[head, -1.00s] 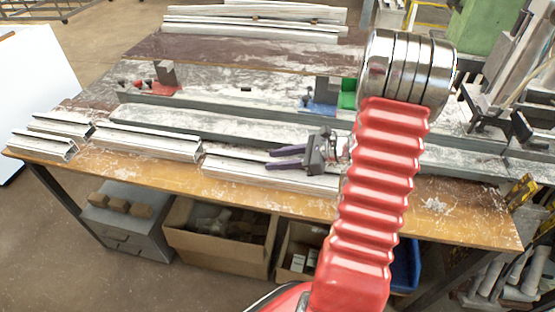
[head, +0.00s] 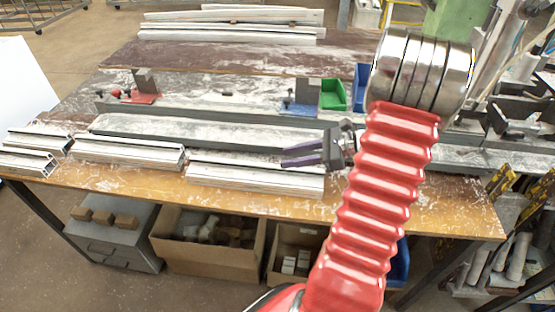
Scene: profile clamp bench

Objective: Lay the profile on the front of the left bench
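Several pale metal profiles lie on the wooden front strip of the bench (head: 425,212). The nearest profile to my gripper (head: 255,175) lies at the middle front; another profile (head: 128,152) lies left of it, and two shorter ones (head: 38,141) (head: 27,161) lie at the left end. Which one the task means I cannot tell. My gripper (head: 298,154) has dark purple fingers pointing left, spread with a gap between them and nothing visible in it. It appears above the right end of the nearest profile, seemingly apart from it. My red arm hides part of the bench to the right.
A long grey rail (head: 200,130) runs behind the profiles. A red clamp (head: 143,92) and a blue clamp (head: 300,102) stand behind it, with a green bin (head: 333,94) beside. More profiles (head: 230,35) lie at the back. Cardboard boxes (head: 205,255) stand below. The right front strip is clear.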

